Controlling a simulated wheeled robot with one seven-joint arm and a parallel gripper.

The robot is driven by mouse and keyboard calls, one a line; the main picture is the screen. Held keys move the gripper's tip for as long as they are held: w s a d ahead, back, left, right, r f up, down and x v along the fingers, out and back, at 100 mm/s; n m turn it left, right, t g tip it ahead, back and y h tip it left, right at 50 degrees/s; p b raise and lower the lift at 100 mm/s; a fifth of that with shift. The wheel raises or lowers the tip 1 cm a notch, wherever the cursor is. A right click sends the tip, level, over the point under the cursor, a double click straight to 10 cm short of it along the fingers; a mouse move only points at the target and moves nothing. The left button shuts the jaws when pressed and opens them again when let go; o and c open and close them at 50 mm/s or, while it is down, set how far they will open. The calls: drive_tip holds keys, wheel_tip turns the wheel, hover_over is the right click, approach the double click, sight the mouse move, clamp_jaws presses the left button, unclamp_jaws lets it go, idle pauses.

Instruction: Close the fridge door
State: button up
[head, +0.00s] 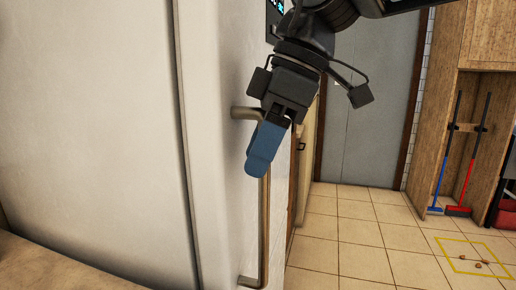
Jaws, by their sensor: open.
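The white fridge fills the left side of the head view, its broad side panel (85,110) nearest me. The fridge door (213,190) is the upright slab to the right of a dark vertical seam. I cannot tell how far the door stands from the body. A long metal handle (264,225) runs down the door's front face. My gripper (258,168) points down in front of the handle's upper part, its blue fingers overlapping the handle in view. The jaws are open. I cannot tell whether they touch the handle, which they partly hide.
Tiled floor (345,235) lies clear to the right of the fridge. A grey door (370,110) stands behind. A wooden cabinet (488,35) holds a blue broom (446,150) and a red broom (479,155). Small brown bits (478,264) lie inside a yellow floor outline (470,239).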

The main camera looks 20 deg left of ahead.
drive_tip(key=s+p+v, duration=0.1)
drive_tip(key=p+v, duration=0.4)
drive_tip(key=v, duration=0.2)
drive_tip(key=shift+w+r, duration=0.2)
drive_tip(key=shift+w, duration=0.2)
